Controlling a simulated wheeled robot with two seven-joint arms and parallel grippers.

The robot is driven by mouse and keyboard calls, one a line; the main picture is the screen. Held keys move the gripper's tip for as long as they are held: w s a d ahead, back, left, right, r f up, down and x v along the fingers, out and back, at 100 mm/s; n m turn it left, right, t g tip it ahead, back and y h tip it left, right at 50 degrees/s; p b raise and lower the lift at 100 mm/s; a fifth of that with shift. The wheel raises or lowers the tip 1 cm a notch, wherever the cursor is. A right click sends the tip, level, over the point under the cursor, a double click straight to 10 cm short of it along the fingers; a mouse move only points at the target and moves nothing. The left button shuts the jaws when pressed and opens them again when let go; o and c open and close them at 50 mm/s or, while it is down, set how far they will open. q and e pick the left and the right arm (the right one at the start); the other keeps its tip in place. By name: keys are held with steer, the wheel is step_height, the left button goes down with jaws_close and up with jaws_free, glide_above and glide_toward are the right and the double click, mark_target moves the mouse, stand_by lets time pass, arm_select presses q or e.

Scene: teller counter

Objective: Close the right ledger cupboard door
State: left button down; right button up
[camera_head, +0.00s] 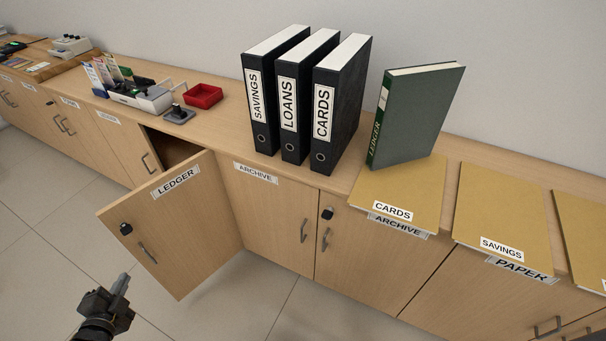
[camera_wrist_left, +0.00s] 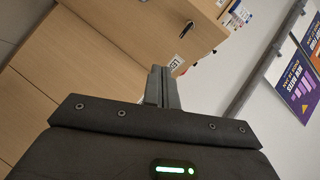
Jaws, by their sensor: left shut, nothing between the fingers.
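The right ledger cupboard door (camera_head: 185,225) is wooden, with a "LEDGER" label, a black lock and a metal handle (camera_head: 147,253). It stands wide open, swung out from the counter front, and a dark gap shows behind its top edge. My left gripper (camera_head: 122,284) is shut and empty, in front of and below the door's free edge, apart from it in the head view. In the left wrist view, my left gripper's closed fingers (camera_wrist_left: 162,88) point toward the wooden cupboard fronts (camera_wrist_left: 150,35). My right gripper is not in view.
Black binders (camera_head: 288,105), a green ledger book (camera_head: 415,115) and yellow folders (camera_head: 400,195) stand or lie on the counter. A red tray (camera_head: 203,96) and a stationery organiser (camera_head: 150,98) are further left. Closed archive doors (camera_head: 270,220) adjoin the open door. The tiled floor (camera_head: 50,240) in front is clear.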

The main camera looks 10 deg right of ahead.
arm_select(q)
steer(key=w+a+r+m+t+h, duration=0.2)
steer(key=w+a+r+m+t, duration=0.1)
steer(key=a+r+m, duration=0.15)
steer(key=m, duration=0.1)
glide_toward(112, 211)
steer(key=w+d, duration=0.2)
steer(key=d, duration=0.1)
steer(key=w, duration=0.1)
steer(key=w+a, duration=0.1)
steer(key=w, duration=0.1)
steer(key=shift+w+a+t, duration=0.1)
steer(key=shift+a+t, duration=0.15)
steer(key=shift+t, duration=0.05)
steer(key=shift+w+a+f, duration=0.1)
steer(key=shift+w+a, duration=0.2)
steer(key=shift+w, duration=0.05)
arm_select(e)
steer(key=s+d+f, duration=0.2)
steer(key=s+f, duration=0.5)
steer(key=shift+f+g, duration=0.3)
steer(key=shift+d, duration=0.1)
arm_select(q)
steer(key=shift+a, duration=0.15)
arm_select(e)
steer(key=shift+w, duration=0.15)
